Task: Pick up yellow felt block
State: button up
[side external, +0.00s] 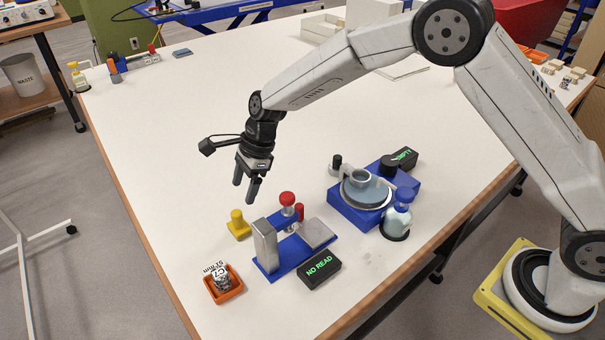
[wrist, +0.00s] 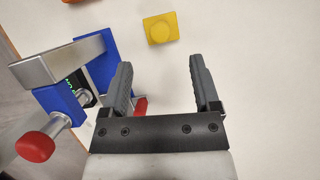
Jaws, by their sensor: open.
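The yellow felt block (side external: 239,224) has a square base with a round knob on top. It stands upright on the white table, left of the blue-based fixture. In the wrist view the yellow felt block (wrist: 160,28) lies beyond the fingertips, near the top middle. My gripper (side external: 245,192) points down above the table, behind the block in the side view and apart from it. In the wrist view my gripper (wrist: 160,68) has its two fingers spread wide, with nothing between them.
The blue fixture (side external: 268,262) with a metal post and red knob (side external: 287,199) stands close beside the block. An orange tray (side external: 236,291) holds a labelled piece. A "NO READ" display (side external: 319,270) and a blue round-plate device (side external: 350,211) stand right. The table's back is mostly clear.

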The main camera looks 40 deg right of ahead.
aim_at(237, 212)
jog(key=shift+f, duration=0.15)
jog(key=shift+x, duration=3.75)
grip_shut()
